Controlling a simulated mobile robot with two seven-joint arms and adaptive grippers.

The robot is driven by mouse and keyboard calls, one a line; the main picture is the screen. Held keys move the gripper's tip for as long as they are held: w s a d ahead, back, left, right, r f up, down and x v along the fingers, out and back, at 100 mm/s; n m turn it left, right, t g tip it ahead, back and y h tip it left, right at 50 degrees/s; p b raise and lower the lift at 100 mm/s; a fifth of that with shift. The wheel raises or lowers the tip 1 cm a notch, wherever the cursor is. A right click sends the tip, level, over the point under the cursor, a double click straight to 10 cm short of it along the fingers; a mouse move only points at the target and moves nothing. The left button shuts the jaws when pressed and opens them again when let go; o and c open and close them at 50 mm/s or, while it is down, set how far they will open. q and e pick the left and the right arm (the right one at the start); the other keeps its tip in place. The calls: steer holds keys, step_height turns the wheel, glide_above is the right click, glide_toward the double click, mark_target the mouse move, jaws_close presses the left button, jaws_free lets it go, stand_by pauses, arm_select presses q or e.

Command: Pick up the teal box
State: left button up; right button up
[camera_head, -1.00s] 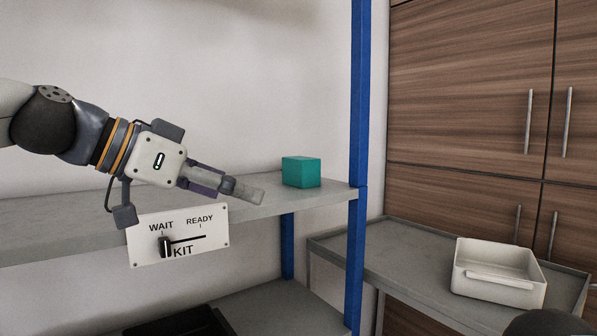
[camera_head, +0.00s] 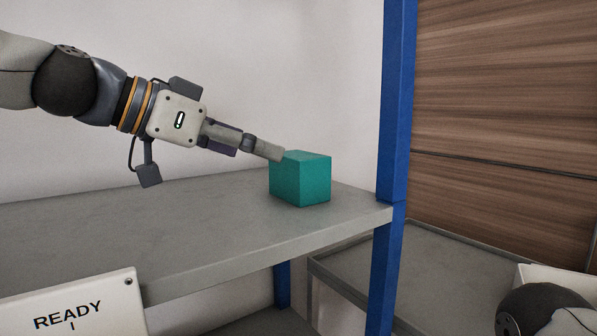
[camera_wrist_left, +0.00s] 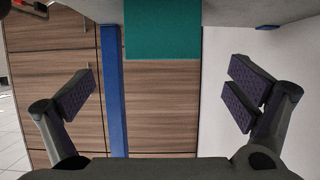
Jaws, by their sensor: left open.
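The teal box (camera_head: 301,180) sits upright on the grey shelf (camera_head: 200,220), near its right end. My left gripper (camera_head: 268,150) reaches in from the left, with a fingertip overlapping the box's upper left edge in the head view. I cannot tell whether it touches. In the left wrist view the box (camera_wrist_left: 162,30) shows at the top, between the spread fingers of my left gripper (camera_wrist_left: 163,95) and beyond them. The gripper is open and empty. My right gripper is not in view.
A blue shelf post (camera_head: 397,110) stands right of the box. A grey table (camera_head: 365,275) with a pale bin (camera_head: 545,278) is lower right. The shelf's left part is clear.

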mark_target(289, 155)
arm_select(q)
steer(key=x, duration=0.9)
steer(key=shift+w+d+r, duration=0.1)
steer(key=shift+w+r, duration=0.1)
steer(key=shift+r, duration=0.1)
steer(key=shift+c, duration=0.5)
steer(key=c, duration=1.3)
